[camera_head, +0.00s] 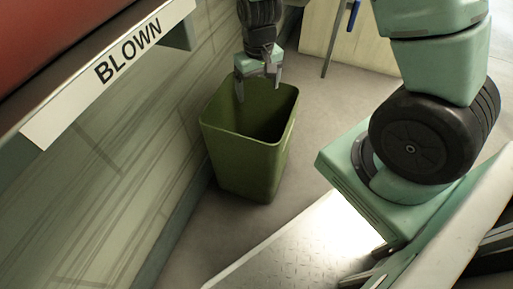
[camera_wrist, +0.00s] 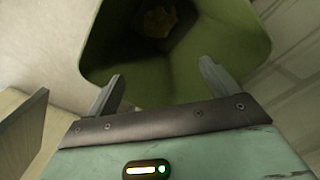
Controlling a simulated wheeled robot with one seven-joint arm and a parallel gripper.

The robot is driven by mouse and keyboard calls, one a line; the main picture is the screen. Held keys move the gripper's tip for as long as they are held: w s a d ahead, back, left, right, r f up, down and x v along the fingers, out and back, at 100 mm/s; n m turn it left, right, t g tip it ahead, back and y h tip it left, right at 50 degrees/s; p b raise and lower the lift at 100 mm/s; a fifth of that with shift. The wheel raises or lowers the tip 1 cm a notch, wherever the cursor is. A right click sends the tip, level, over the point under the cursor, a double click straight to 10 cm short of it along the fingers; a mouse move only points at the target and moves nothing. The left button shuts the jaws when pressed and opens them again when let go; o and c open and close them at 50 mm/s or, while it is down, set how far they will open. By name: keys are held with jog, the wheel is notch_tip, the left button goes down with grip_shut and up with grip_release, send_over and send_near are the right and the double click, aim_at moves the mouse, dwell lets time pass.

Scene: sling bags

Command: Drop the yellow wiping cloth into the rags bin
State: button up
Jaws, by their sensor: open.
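The rags bin is a green, open-topped bin (camera_head: 245,160) standing upright on the floor against the wall in the head view. It also shows in the wrist view (camera_wrist: 125,62), where I look down into its mouth. The yellow cloth (camera_wrist: 159,20) lies crumpled at the dark bottom of the bin in the wrist view; the head view does not show it. My gripper (camera_head: 259,88) is above the far side of the bin's opening, pointing down. In the wrist view my gripper (camera_wrist: 160,88) has its fingers wide apart with nothing between them.
A shelf edge with a "BLOWN" label (camera_head: 122,58) juts out at the upper left. The panelled wall (camera_head: 105,180) runs close along the bin's left side. A pale wooden piece (camera_head: 345,45) stands behind at the right. Grey floor (camera_head: 330,105) is clear right of the bin.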

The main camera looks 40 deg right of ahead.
notch_tip(320, 180, up, 17)
jog(key=p, duration=0.7)
jog(key=shift+r+p, duration=0.2)
jog(key=shift+p, duration=0.2)
